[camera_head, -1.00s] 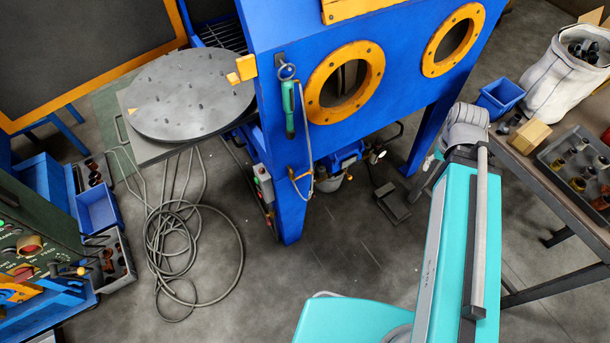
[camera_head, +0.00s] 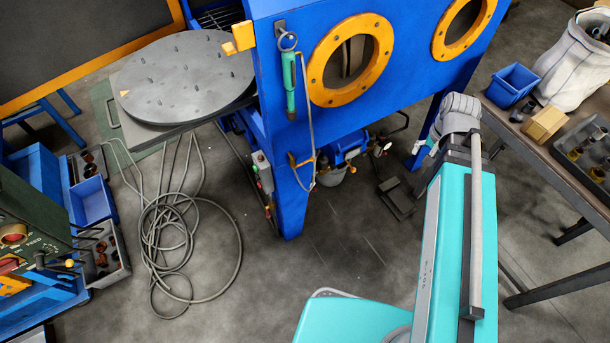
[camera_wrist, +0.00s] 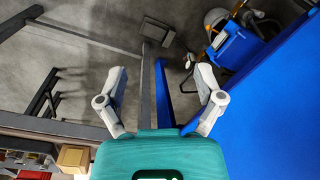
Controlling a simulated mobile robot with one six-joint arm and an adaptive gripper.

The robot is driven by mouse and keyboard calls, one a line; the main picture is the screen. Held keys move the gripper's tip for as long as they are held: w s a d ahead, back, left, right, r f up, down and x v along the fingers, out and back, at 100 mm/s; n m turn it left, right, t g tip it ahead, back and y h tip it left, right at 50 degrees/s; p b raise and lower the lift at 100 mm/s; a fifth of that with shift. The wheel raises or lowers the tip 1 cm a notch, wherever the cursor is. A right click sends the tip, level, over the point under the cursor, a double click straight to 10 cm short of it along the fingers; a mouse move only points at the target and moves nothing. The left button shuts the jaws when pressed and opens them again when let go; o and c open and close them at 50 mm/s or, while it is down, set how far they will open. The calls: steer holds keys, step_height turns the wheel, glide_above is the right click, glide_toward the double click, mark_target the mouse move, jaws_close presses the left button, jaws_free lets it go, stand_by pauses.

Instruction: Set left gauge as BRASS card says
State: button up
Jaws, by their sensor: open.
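I cannot make out a BRASS card or a left gauge in either view. A small round white gauge-like fitting (camera_head: 378,151) shows under the blue blast cabinet (camera_head: 400,95); its face is too small to read. A dark green panel (camera_head: 30,210) at the left edge has red round parts and lettering that looks like "FEED". My gripper (camera_wrist: 161,80) is open and empty in the wrist view, its two grey fingers apart above the floor. In the head view it is mostly hidden beyond my arm's end, near the cabinet's right leg.
A round grey turntable (camera_head: 188,78) stands left of the cabinet. Coiled hose (camera_head: 185,235) lies on the floor. A workbench (camera_head: 550,155) at right holds a blue bin (camera_head: 512,84), a white sack (camera_head: 572,65) and a tray (camera_head: 592,160). The floor (camera_head: 345,230) before the cabinet is partly clear.

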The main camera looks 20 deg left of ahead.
steer(key=w+a+f+m+y+b, duration=0.1)
steer(key=w+a+f+m+b, duration=0.3)
steer(key=a+f+b, duration=0.4)
steer(key=w+a+f+m+y+b, duration=0.1)
steer(key=w+a+f+m+b, duration=0.3)
steer(key=a+f+b, duration=0.5)
steer(key=w+a+f+m+y+b, duration=0.2)
steer(key=a+f+m+b, duration=0.6)
steer(key=f+b, duration=1.7)
steer(key=w+a, duration=0.1)
steer(key=w, duration=0.1)
steer(key=shift+w+f+b, duration=0.3)
steer(key=shift+w+f, duration=0.1)
steer(key=shift+a, duration=0.2)
steer(key=a, duration=0.8)
steer(key=w+a+f+b, duration=0.1)
steer(key=a, duration=0.3)
steer(key=shift+b+x, duration=1.8)
steer(key=shift+x, duration=0.15)
